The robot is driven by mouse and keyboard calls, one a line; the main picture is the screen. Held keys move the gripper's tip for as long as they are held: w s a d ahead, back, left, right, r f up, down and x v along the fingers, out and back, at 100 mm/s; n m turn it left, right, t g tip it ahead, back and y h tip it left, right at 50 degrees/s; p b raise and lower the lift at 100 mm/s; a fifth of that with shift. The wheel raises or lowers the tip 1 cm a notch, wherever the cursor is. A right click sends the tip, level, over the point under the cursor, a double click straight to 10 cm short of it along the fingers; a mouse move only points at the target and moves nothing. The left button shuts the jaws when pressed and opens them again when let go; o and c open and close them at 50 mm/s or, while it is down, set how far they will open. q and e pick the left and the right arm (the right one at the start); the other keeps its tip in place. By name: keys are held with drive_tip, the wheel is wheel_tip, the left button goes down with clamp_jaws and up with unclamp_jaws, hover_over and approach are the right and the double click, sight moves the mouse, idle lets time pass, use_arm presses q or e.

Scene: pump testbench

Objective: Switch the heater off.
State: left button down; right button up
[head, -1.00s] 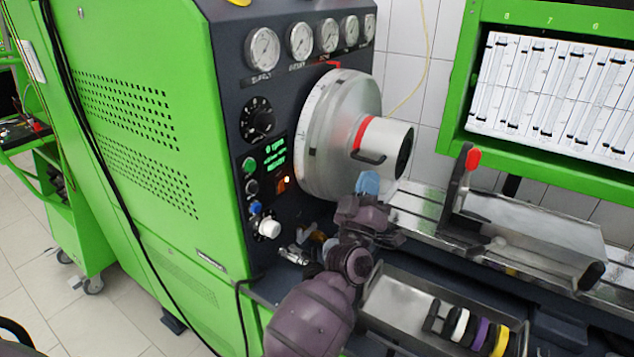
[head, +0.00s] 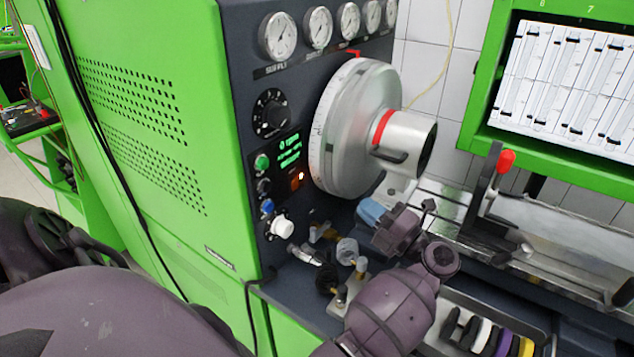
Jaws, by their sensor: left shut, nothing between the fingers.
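The dark control panel on the green test bench carries a small orange rocker switch (head: 295,183) with a glowing orange lamp (head: 301,175) beside it. I take this switch for the heater switch, but its label is too small to read. It sits below the lit green display (head: 289,150) and left of the big metal drum. My left gripper (head: 369,211), with blue fingertips, is shut and empty. It is in front of the bench, right of and below the switch, clearly apart from it, with its tips pointing left. My right gripper is not in view.
A black dial (head: 271,115), a green button (head: 262,162), a blue button (head: 267,207) and a white knob (head: 282,227) surround the switch. The metal drum (head: 350,130) juts out on the right. Small fittings (head: 347,250) stand below the gripper.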

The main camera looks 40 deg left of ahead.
use_arm(q)
drive_tip(key=s+g, duration=0.1)
drive_tip(key=s+f+n+g+h, duration=0.1)
drive_tip(key=shift+s+g, duration=0.15)
drive_tip(key=shift+g, duration=0.25)
drive_tip(key=shift+a, duration=0.1)
